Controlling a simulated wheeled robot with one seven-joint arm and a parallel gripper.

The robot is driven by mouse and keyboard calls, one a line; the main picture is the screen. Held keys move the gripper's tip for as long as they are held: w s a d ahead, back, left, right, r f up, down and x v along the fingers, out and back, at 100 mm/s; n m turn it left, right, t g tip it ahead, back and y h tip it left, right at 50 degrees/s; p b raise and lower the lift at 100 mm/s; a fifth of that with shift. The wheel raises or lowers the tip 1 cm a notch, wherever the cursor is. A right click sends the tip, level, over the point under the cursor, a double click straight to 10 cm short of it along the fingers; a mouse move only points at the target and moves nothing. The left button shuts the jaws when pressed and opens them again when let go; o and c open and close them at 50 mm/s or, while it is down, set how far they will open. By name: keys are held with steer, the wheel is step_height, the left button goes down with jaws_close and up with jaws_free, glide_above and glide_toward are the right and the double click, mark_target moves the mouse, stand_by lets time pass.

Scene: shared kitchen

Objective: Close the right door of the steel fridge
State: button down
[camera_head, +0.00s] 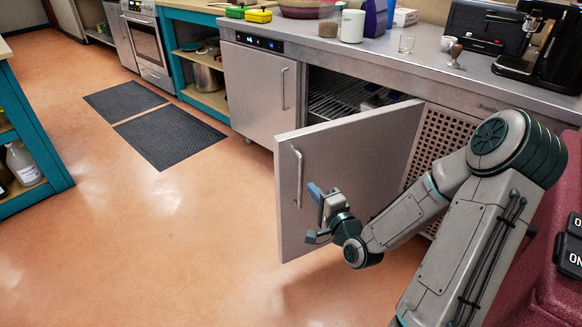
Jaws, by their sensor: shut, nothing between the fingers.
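The steel fridge (252,97) is a low undercounter unit with a display strip at its top left. Its left door is shut. Its right door (365,150) stands wide open, swung out into the room and hinged at its right side. A vertical bar handle (298,178) is on the door's outer face near the free edge. My gripper (314,212) is shut and empty, in front of the outer face, just right of the handle. I cannot tell whether it touches the door. Wire shelves (338,100) show inside the open compartment.
The orange floor is clear left of the door, with dark mats (170,135) farther off. A teal shelf (25,150) stands at the left.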

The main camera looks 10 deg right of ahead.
mark_target(287, 158)
steer(key=b+x, duration=0.2)
steer(key=x, duration=1.1)
steer(key=shift+w+a, duration=0.2)
steer(key=shift+w, duration=0.15)
steer(key=shift+w, duration=0.1)
